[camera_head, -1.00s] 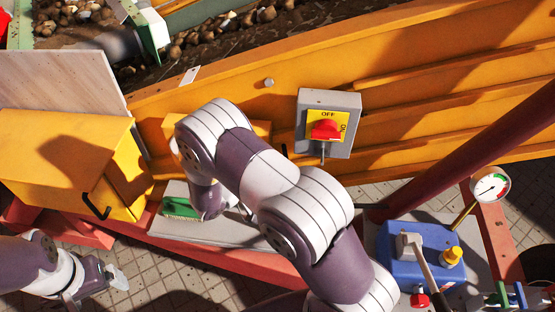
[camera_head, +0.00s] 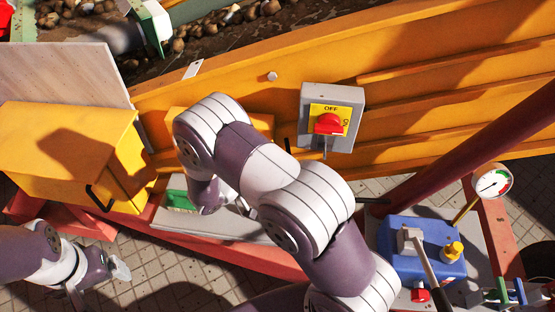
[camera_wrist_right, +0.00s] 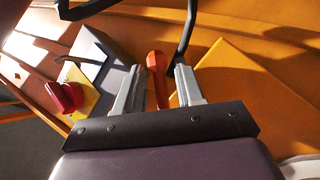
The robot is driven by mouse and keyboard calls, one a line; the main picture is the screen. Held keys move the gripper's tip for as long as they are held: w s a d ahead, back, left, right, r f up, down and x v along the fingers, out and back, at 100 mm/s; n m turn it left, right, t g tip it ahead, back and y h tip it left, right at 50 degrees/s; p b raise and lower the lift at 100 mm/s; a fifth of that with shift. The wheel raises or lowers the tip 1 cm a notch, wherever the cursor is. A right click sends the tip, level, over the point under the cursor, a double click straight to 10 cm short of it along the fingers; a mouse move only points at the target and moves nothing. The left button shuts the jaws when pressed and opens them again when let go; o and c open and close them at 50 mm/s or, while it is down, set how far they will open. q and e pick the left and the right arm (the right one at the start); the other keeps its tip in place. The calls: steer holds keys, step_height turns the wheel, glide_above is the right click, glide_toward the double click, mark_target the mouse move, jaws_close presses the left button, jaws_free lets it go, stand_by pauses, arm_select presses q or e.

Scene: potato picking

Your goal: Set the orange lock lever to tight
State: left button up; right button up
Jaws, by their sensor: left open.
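The orange lock lever (camera_wrist_right: 157,65) shows in the right wrist view as a rounded orange-red handle. It stands between the two fingers of my right gripper (camera_wrist_right: 157,88). The fingers are apart, with narrow gaps visible beside the lever, so the gripper looks open around it. I cannot tell whether a finger touches it. In the head view my right arm hides the lever and the right gripper. My left gripper (camera_head: 117,272) is open and empty at the lower left, over the paved floor, away from the lever.
A grey switch box (camera_head: 345,92) with a red knob (camera_head: 328,123) sits on the orange machine wall. Near it stand a yellow box (camera_head: 62,155) with a black handle, a blue pump unit (camera_head: 400,262) and a gauge (camera_head: 492,183). Dark bars cross the wrist view's top.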

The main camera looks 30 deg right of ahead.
steer(key=v, duration=1.1)
steer(key=shift+a+p, duration=0.3)
